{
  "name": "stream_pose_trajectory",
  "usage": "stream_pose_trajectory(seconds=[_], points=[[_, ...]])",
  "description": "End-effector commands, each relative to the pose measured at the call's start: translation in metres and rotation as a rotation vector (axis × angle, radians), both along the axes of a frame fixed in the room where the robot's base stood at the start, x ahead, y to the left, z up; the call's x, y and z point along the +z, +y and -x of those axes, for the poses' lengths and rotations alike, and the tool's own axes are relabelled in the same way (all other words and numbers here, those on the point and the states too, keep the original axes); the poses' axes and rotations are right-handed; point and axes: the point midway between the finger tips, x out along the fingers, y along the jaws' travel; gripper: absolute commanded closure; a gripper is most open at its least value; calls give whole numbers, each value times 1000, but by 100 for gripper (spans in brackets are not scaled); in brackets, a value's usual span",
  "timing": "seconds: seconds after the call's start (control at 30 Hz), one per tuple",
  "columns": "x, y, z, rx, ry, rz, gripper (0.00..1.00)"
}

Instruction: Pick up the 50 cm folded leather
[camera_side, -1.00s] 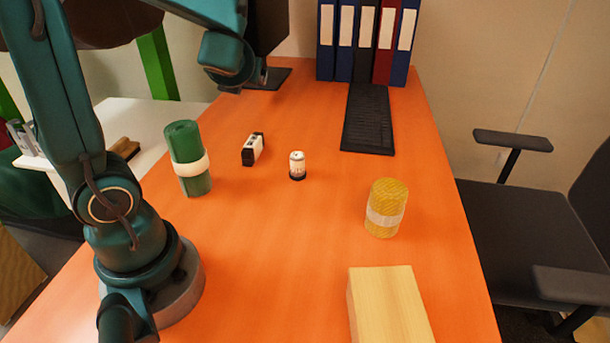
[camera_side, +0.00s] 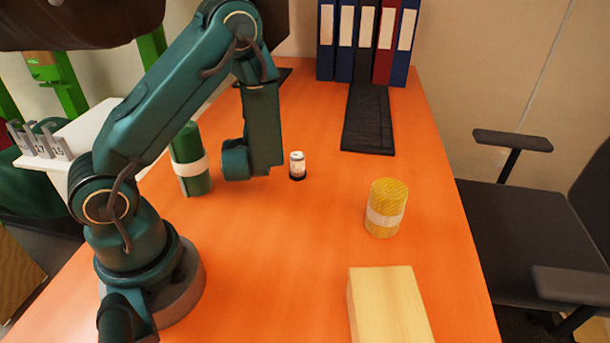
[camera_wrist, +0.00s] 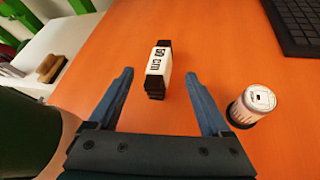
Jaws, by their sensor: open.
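The folded leather, a black bundle with a white band reading "50 cm" (camera_wrist: 158,68), lies on the orange table in the wrist view. It sits ahead of and between the two fingers of my gripper (camera_wrist: 161,98), apart from them. My gripper is open and empty. In the side view my arm hides the folded leather, and the fingers cannot be made out there.
A small white and black cylinder (camera_side: 297,166) stands just right of my wrist; it also shows in the wrist view (camera_wrist: 252,104). A green roll (camera_side: 190,165) stands left. A yellow roll (camera_side: 385,208), a wooden block (camera_side: 388,305) and a black keyboard (camera_side: 367,120) are farther right.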

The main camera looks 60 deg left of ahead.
Motion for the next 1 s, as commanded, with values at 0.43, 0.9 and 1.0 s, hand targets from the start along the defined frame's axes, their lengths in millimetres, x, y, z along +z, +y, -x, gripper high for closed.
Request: stream_pose_trajectory(seconds=[0.43,0.9,1.0], points=[[-21,35,-19,5,-2,1,18],[-23,40,-22,2,-1,0,64],[-24,40,-22,2,-1,0,100]])
